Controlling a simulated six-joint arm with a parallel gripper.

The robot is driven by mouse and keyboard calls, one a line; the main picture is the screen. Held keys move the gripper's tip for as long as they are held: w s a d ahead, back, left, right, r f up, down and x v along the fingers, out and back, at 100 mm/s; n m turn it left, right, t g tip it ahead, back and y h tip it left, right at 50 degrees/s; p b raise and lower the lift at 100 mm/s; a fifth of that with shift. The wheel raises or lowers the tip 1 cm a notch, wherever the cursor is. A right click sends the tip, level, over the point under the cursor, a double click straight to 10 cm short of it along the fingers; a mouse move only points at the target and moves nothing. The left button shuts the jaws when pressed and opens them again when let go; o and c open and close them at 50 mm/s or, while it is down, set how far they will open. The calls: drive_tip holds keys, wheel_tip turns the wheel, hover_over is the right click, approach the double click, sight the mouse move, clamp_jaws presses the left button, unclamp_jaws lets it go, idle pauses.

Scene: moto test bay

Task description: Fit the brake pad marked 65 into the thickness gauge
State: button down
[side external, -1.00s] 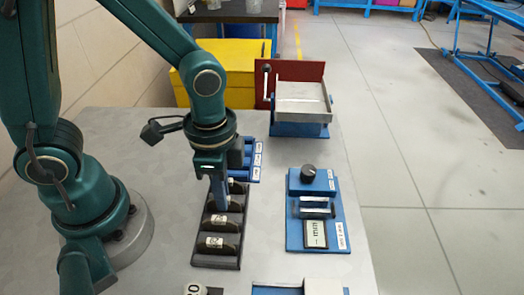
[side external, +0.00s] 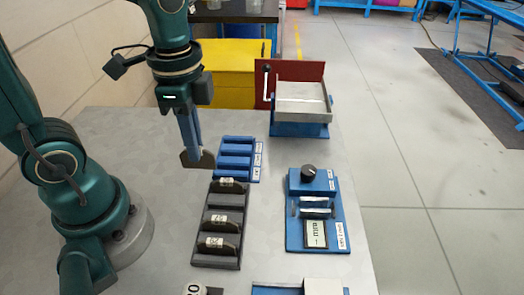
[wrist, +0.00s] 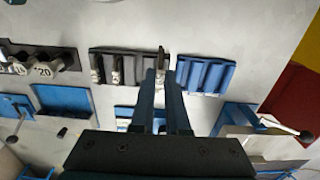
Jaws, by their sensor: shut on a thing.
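My gripper (side external: 193,146) is shut on a dark brake pad (side external: 203,161) and holds it up behind and left of the dark rack (side external: 203,262). The held pad's mark cannot be read. Three pads stand in the rack, one in the far slot (side external: 228,184) and two in the near slots (side external: 221,222) (side external: 217,245); the slot between is empty. The thickness gauge (side external: 294,240) lies to the right, a blue plate with a black knob (side external: 309,170), metal jaws (side external: 316,207) and a display (side external: 316,233). Nothing shows between its jaws. The wrist view shows my fingers (wrist: 162,82) above the racks.
A blue rack (side external: 237,159) with labels and empty slots stands behind the dark rack. A metal tray (side external: 300,92) on a blue base, with a red panel, is at the back.

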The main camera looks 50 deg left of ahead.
drive_tip(key=a+r, duration=0.3)
drive_tip(key=a, duration=0.2)
drive_tip(key=w+d+r+n, duration=0.2)
drive_tip(key=w, duration=0.3)
drive_tip(key=w+d+r+n, duration=0.1)
drive_tip(key=w+d+r, duration=0.15)
drive_tip(key=w, duration=0.35)
drive_tip(key=d+f+m, duration=0.1)
drive_tip(key=d+f, duration=0.2)
drive_tip(key=d, duration=0.3)
drive_tip(key=w+d+f+m, duration=0.1)
drive_tip(key=d+f, duration=0.1)
drive_tip(key=d, duration=0.3)
drive_tip(key=d+f+m, duration=0.1)
drive_tip(key=d+f, duration=0.2)
drive_tip(key=d, duration=0.3)
drive_tip(key=shift+w+f, duration=0.15)
drive_tip(key=shift+f, duration=2.25)
drive_tip(key=shift+f, duration=0.6)
